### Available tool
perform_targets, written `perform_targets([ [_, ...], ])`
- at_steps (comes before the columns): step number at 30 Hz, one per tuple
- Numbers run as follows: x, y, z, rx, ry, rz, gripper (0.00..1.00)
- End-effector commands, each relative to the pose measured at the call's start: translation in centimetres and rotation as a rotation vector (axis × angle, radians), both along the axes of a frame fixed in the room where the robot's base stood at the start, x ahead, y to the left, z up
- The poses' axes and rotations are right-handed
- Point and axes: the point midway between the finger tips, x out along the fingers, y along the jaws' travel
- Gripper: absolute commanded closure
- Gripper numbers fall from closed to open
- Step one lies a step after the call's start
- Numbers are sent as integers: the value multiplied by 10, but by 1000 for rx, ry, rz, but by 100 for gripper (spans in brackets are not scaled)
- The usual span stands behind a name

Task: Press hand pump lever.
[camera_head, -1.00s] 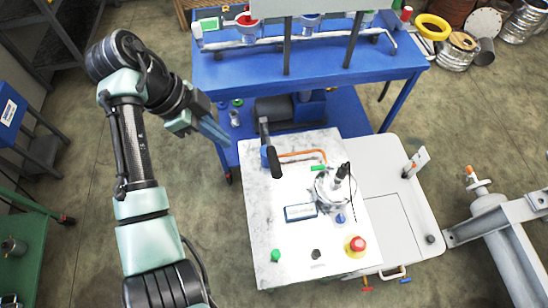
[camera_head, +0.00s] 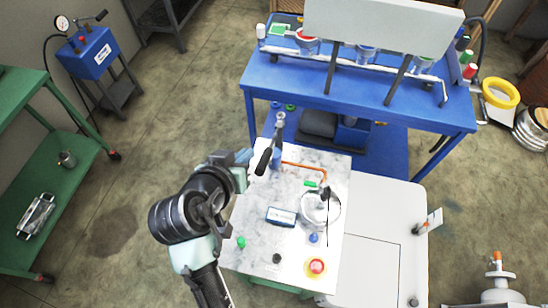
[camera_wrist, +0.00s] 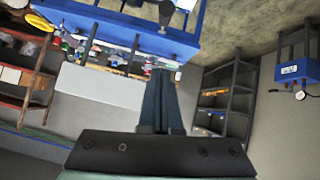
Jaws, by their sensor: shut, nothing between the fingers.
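The hand pump stands at the back left of the marble-topped bench (camera_head: 262,238). Its lever has a black handle (camera_head: 263,160) that slants down to the left from a grey upper part (camera_head: 279,125). A copper-coloured pipe (camera_head: 305,168) runs from it toward a round metal chamber (camera_head: 318,208). My gripper (camera_head: 246,157) is shut and empty, just left of the handle; I cannot tell whether they touch. In the wrist view my closed fingers (camera_wrist: 160,75) point upward in the picture, and a dark rod-like part (camera_wrist: 166,12) shows beyond their tips.
A blue table (camera_head: 350,105) with a grey panel stands behind the bench. A white cabinet top (camera_head: 375,250) adjoins it at right. A red button (camera_head: 316,266) is on the bench front. A blue gauge box (camera_head: 92,52) and green shelf (camera_head: 60,165) stand left, with open floor between.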

Motion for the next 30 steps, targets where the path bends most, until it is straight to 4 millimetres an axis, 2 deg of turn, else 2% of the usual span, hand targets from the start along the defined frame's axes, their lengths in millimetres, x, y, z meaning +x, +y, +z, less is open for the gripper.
perform_targets([
  [11,-1,4,1,-7,-2,22,100],
  [16,4,1,-3,-8,0,20,100],
  [30,57,-20,-46,-6,1,18,100],
])
